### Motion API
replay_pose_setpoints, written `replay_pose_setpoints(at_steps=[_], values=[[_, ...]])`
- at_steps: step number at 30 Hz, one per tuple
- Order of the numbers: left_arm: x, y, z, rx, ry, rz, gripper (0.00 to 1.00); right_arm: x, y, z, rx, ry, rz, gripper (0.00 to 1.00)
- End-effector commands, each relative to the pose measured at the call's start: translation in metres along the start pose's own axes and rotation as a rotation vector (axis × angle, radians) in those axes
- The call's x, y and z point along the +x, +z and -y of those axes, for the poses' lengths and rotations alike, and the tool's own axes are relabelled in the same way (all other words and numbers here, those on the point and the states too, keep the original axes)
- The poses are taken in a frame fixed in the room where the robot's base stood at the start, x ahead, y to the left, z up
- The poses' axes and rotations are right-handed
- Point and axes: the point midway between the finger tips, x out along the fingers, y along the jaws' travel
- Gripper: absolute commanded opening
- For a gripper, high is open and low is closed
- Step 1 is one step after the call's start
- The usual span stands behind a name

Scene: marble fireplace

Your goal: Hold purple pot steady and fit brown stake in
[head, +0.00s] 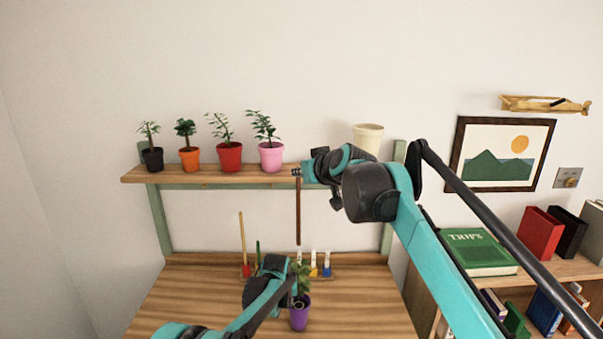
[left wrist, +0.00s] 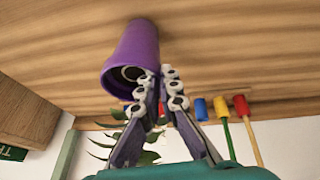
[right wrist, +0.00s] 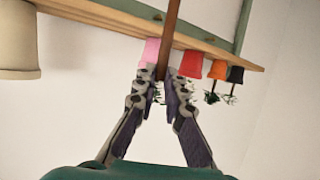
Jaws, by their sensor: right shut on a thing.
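The purple pot (head: 299,317) stands upright on the wooden table with a small green plant (head: 301,279) in it. My left gripper (left wrist: 160,78) is at the pot's rim in the left wrist view, with one finger in front of the pot's mouth and the other beside its wall. The gap between its fingertips is narrow, and I cannot tell if it grips the rim. The brown stake (head: 298,215) hangs upright above the pot, its lower end clear of the plant. My right gripper (right wrist: 160,75) is shut on the brown stake (right wrist: 170,35) near its top.
A shelf (head: 200,172) behind carries a pink pot (head: 271,157), other potted plants and a cream pot (head: 368,140). A rack (head: 322,278) with several coloured tools stands behind the purple pot. A bookcase with a green book (head: 478,252) is at the right.

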Motion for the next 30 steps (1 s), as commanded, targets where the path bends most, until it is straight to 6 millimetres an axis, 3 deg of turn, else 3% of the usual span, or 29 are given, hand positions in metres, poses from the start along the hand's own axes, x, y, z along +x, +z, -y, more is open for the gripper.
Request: replay_pose_setpoints(at_steps=[30], values=[[0.000,0.000,0.000,0.000,0.000,0.000,0.00,-0.009,-0.023,0.000,0.000,0.000,0.000,0.00]])
